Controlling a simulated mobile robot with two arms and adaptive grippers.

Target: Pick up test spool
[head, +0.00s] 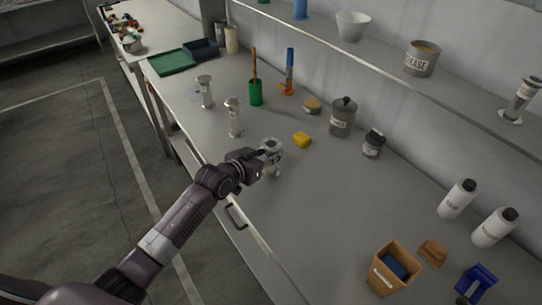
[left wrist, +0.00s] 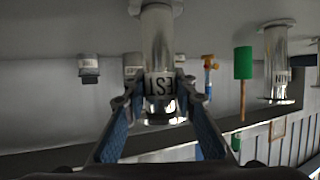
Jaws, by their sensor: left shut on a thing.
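The test spool (head: 272,147) is a metallic, flanged spool; its label reads TEST, upside down, in the left wrist view (left wrist: 161,86). My left gripper (head: 270,160) is shut on it at the front part of the bench. In the left wrist view both fingers (left wrist: 160,102) press on the spool's sides around the label. The gripper hides part of the spool in the head view, and I cannot tell whether its base touches the bench. My right gripper is not in view.
Two similar spools stand further left on the bench, the nearer (head: 234,118) and the farther (head: 205,92). The bench is clear to the right, up to a brown box (head: 393,270).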

